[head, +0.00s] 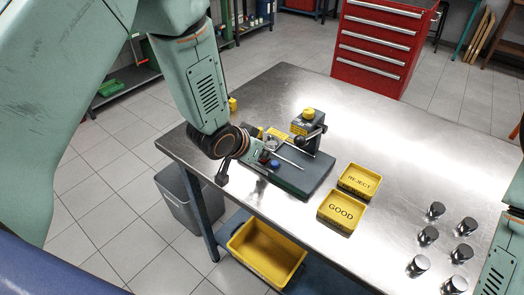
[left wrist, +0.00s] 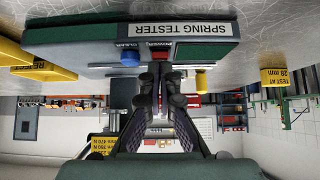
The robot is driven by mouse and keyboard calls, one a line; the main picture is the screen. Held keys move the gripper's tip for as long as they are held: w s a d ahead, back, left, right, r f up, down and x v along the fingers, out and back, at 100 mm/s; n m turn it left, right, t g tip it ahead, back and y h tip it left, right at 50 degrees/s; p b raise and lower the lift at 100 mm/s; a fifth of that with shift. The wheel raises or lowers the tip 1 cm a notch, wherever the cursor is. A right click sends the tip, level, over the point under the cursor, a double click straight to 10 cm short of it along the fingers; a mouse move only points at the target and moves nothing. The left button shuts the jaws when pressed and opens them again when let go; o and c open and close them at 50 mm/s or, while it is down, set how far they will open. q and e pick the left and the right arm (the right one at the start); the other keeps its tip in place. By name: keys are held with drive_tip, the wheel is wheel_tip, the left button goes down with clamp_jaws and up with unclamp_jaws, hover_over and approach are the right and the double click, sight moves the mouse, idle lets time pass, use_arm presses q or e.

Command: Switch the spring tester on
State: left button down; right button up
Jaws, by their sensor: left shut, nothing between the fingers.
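The spring tester (head: 308,180) stands on the steel bench, with a dark base and an upright column. The left wrist view shows its front panel (left wrist: 95,52) upside down, with a SPRING TESTER label, a blue CLEAR button (left wrist: 129,57) and a red POWER control (left wrist: 160,45). My left gripper (left wrist: 161,80) is shut and empty, its fingertips right at the POWER control and covering part of it. I cannot tell whether they touch it. In the head view the left gripper (head: 254,151) is at the tester's front corner. My right gripper is out of view.
Yellow REJECT (head: 360,180) and GOOD (head: 342,212) trays lie right of the tester. Several metal cylinders (head: 428,236) stand further right. A yellow bin (head: 265,250) is below the bench and a grey bin (head: 180,192) beside it. The bench's far right is clear.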

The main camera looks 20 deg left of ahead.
use_arm(q)
drive_tip(key=shift+w+d+r+p, duration=0.1)
drive_tip(key=shift+w+r+p, duration=0.1)
drive_tip(key=shift+w, duration=0.15)
drive_tip(key=shift+w+d+r+p, duration=0.1)
drive_tip(key=shift+w+p, duration=0.1)
drive_tip(key=shift+w, duration=0.1)
drive_tip(key=shift+w+r+p, duration=0.15)
drive_tip(key=shift+r+p, duration=0.6)
wheel_tip(320, 180, up, 3)
drive_tip(key=p, duration=0.2)
drive_tip(key=shift+w+d+f+p, duration=0.1)
drive_tip(key=shift+w+f+p, duration=0.05)
drive_tip(key=shift+p, duration=0.15)
drive_tip(key=v, duration=0.9)
drive_tip(key=shift+w+d+r, duration=0.15)
drive_tip(key=shift+w+r, duration=0.05)
drive_tip(key=shift+r, duration=0.45)
